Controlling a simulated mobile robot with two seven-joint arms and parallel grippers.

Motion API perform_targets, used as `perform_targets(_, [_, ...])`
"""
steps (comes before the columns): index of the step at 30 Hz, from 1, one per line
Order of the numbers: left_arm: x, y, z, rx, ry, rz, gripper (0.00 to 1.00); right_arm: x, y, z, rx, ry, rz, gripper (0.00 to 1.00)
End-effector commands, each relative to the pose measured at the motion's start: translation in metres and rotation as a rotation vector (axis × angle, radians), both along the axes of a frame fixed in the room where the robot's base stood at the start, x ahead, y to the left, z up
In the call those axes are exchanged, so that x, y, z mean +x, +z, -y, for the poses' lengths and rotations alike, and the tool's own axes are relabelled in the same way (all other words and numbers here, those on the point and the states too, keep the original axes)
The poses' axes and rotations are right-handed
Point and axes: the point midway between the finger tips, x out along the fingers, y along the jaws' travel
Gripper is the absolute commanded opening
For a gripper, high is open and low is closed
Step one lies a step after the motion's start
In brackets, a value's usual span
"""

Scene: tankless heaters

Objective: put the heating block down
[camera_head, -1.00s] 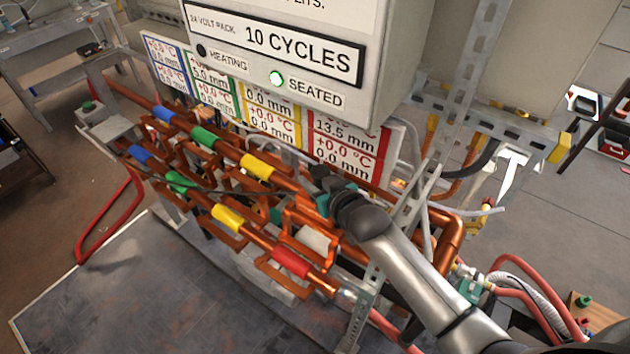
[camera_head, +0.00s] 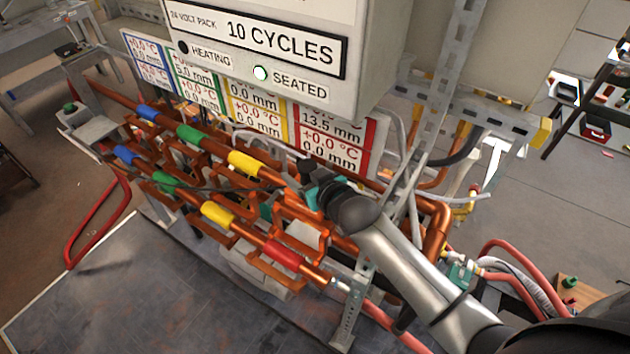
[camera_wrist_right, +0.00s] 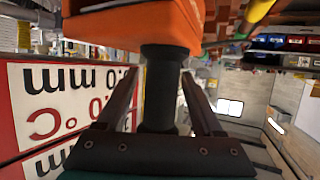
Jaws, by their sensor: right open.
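The orange heating block (camera_wrist_right: 135,28) fills the top of the right wrist view, with a black handle (camera_wrist_right: 161,90) standing out from it. My right gripper (camera_wrist_right: 160,98) is open, one finger on each side of this handle, with narrow gaps showing. In the head view my right gripper (camera_head: 310,186) is at the copper pipes, below the red-framed label. There my wrist and the pipework hide most of the block, and I cannot tell its exact seat. My left gripper is not in view.
Copper pipes with blue, green, yellow and red sleeves (camera_head: 283,254) run diagonally below the grey control box (camera_head: 290,40). A perforated metal upright (camera_head: 437,110) stands close to my right arm. Red hoses (camera_head: 520,285) lie at right. The grey floor plate (camera_head: 160,290) is clear.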

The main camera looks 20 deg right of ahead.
Motion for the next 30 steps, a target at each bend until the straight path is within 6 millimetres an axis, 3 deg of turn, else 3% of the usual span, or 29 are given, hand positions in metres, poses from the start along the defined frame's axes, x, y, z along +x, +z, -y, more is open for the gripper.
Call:
perform_targets(18, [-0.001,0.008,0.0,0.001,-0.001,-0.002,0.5,-0.088,0.035,0.017,-0.001,-0.001,-0.004,0.68])
perform_targets(30, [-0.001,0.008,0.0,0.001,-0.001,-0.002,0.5,-0.105,0.044,0.021,-0.001,-0.002,-0.001,0.68])
